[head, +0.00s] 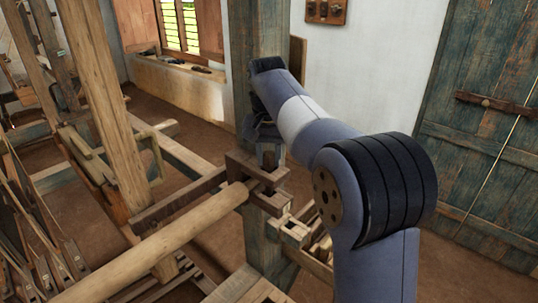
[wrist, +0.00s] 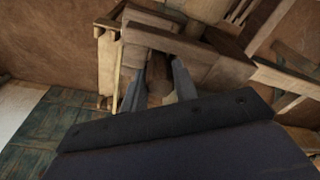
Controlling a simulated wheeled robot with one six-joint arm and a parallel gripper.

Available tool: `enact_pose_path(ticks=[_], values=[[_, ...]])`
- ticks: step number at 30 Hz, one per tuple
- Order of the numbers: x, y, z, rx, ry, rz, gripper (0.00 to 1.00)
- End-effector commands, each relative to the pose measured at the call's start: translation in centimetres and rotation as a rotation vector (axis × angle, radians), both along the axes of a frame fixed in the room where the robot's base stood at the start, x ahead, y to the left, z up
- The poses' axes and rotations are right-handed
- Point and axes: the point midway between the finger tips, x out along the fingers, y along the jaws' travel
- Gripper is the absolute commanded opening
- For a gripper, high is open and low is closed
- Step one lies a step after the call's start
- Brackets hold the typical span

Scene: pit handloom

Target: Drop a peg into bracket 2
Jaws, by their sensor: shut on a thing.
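My gripper (head: 268,150) points down beside the blue-green post, just above a dark wooden bracket (head: 238,162) at the end of the round beam. In the wrist view my two grey fingers (wrist: 157,88) are shut on a brown wooden peg (wrist: 157,70). The peg's far end is close to the bracket timbers (wrist: 190,48); I cannot tell whether it touches them or has entered an opening. In the head view my gripper and arm mostly hide the peg. No number shows on the bracket.
The round beam (head: 160,245) runs from the bracket to the lower left. The blue-green post (head: 255,240) stands right behind my gripper. Loom timbers (head: 100,120) fill the left. A lighter wooden fitting (head: 292,230) sits below right. Open floor (head: 460,265) lies right, before a door.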

Motion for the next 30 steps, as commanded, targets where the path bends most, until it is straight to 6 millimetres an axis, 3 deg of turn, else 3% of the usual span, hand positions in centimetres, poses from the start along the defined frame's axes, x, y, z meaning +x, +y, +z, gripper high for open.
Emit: enact_pose_path(ticks=[4, 5, 13, 23, 30], values=[[0.0, 0.0, 0.0, 0.0, 0.0, 0.0, 0.05], [0.0, 0.0, 0.0, 0.0, 0.0, 0.0, 0.3], [0.0, 0.0, 0.0, 0.0, 0.0, 0.0, 0.52], [0.0, 0.0, 0.4, 0.001, -0.001, 0.0, 0.53], [-0.3, 0.1, 3.9, 0.001, -0.005, 0.0, 0.53]])
